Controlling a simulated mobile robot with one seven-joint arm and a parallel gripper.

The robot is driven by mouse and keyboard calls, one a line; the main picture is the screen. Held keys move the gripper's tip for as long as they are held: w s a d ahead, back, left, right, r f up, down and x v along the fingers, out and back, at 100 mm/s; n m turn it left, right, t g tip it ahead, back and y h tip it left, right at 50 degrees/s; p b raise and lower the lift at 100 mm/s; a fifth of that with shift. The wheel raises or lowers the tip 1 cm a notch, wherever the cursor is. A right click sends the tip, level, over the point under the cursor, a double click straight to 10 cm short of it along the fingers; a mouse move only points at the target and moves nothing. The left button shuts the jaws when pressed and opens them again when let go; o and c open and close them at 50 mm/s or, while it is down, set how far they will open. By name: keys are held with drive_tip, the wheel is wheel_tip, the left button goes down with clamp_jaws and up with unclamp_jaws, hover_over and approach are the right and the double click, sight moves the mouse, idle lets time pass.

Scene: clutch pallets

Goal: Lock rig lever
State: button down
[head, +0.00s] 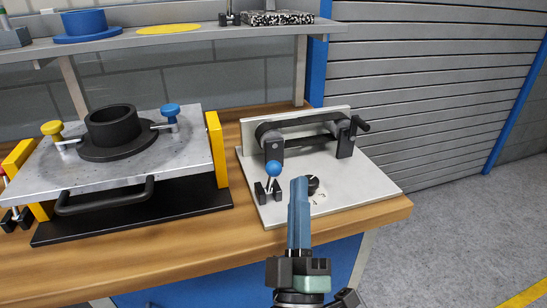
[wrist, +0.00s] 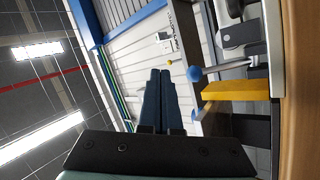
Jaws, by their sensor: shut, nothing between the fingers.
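The rig's lever in the head view is a short upright rod with a blue ball knob (head: 273,169), standing in a small black bracket (head: 268,190) at the left front of the rig's light plate (head: 365,185). My gripper (head: 299,180) is shut and empty, its blue fingers just right of the blue ball in the picture. A gap shows between them; their distance in depth is unclear. In the wrist view the shut fingers (wrist: 160,73) show, with a blue ball on a rod (wrist: 194,73) to their right, apart from them. I cannot tell whether this is the same lever.
The rig carries a black belt (head: 295,119), a crank handle (head: 360,124) and a black dial (head: 312,184). To the left, a metal pallet (head: 190,150) with a black ring sits between yellow blocks (head: 217,150). A shelf (head: 215,32) runs above the bench.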

sight(272, 178)
drive_tip(key=s+a+f+n+g+y+p, duration=0.2)
drive_tip(key=s+f+n+p, duration=0.4)
drive_tip(key=f, duration=0.4)
drive_tip(key=shift+s+a+n+y+p, duration=0.15)
drive_tip(key=shift+s+n+y+p, duration=0.2)
drive_tip(key=shift+s+n+y, duration=0.45)
drive_tip(key=shift+s, duration=0.1)
drive_tip(key=p+x, duration=0.2)
drive_tip(key=x, duration=1.2)
drive_tip(key=shift+r, duration=0.1)
drive_tip(key=shift+r+p, duration=0.15)
drive_tip(key=shift+p, duration=0.15)
